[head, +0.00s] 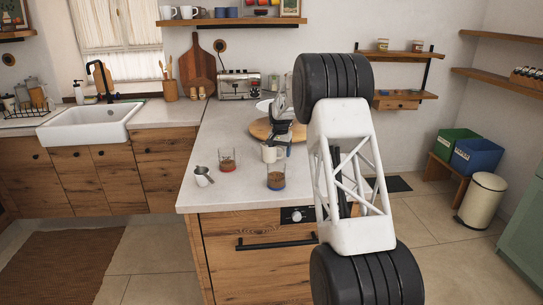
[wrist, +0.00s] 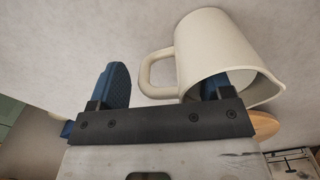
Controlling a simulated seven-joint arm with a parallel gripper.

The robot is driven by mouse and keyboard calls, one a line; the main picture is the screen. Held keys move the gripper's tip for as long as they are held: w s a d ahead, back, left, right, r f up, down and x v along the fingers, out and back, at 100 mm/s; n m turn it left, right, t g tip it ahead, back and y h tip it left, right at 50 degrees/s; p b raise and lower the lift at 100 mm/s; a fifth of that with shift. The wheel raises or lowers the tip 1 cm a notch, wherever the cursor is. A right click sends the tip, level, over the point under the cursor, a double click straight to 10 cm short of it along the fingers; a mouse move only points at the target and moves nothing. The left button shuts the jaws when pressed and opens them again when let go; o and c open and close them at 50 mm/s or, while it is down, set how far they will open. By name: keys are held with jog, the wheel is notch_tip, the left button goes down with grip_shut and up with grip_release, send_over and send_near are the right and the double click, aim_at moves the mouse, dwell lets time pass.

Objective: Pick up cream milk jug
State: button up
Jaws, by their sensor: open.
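The cream milk jug (head: 269,154) stands on the pale countertop, just below my gripper (head: 281,137) in the head view. In the wrist view the jug (wrist: 205,45) fills the upper right, with its handle pointing left and its mouth toward the camera. My gripper (wrist: 164,88) is open. Its left finger is apart from the jug, left of the handle. Its right finger overlaps the jug's mouth and appears to reach inside. The handle and near wall lie between the fingers. Contact cannot be told.
A glass with red contents (head: 227,161), a glass with brown contents (head: 276,179) and a small metal cup (head: 203,177) stand nearby on the counter (head: 235,203). A round wooden board (head: 260,129) lies behind the jug. A toaster (head: 238,85) stands at the back.

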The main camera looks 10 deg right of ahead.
dwell(0.4)
jog(key=c, duration=1.2)
jog(key=shift+c, duration=0.2)
jog(key=shift+r, duration=0.1)
jog(key=shift+r, duration=4.95)
